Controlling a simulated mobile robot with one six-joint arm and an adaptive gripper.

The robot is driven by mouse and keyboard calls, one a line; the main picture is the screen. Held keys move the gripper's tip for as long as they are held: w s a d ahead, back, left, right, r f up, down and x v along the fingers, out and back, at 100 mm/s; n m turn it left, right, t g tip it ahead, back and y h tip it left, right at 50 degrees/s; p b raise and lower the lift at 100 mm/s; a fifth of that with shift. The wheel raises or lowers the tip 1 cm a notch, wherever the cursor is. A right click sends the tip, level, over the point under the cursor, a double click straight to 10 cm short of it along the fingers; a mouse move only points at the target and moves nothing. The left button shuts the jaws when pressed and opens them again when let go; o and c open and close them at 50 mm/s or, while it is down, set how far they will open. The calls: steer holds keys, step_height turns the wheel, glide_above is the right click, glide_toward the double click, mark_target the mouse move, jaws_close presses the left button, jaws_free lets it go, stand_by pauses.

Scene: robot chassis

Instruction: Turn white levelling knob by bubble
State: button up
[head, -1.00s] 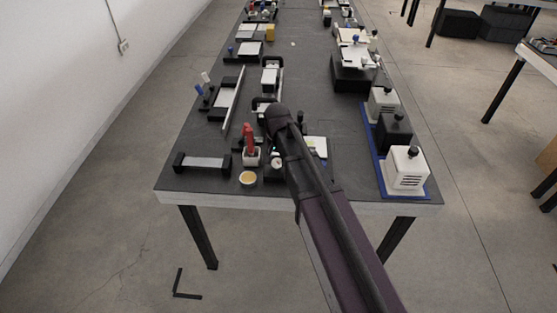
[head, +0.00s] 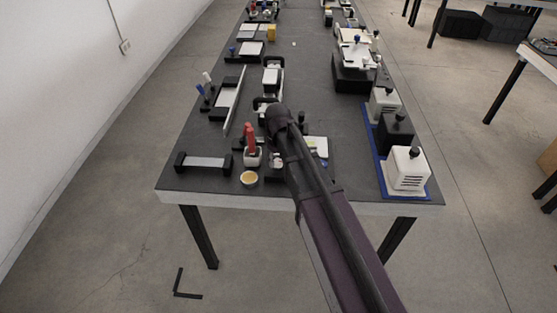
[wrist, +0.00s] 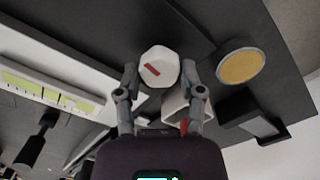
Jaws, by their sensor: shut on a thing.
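In the wrist view, a white faceted knob (wrist: 160,66) with a red mark on its face sits between the two grey fingers of my gripper (wrist: 160,82). The fingers are shut on its sides. To the left, a pale strip with a yellow-green window (wrist: 45,92) looks like the bubble level; I cannot make out the bubble. In the head view, my arm hides most of the gripper, and only a small whitish part of the knob (head: 276,159) shows beside it.
A round tan-topped dish (head: 249,178) stands near the front edge, and a red-handled item in a white holder (head: 252,150) is just left of my gripper. White and black boxes on a blue base (head: 433,194) stand at the right. Bare table lies between.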

steer(key=shift+s+n, duration=0.15)
steer(key=shift+n, duration=0.75)
steer(key=o, duration=1.2)
steer(key=shift+c, duration=0.2)
steer(key=shift+r, duration=0.1)
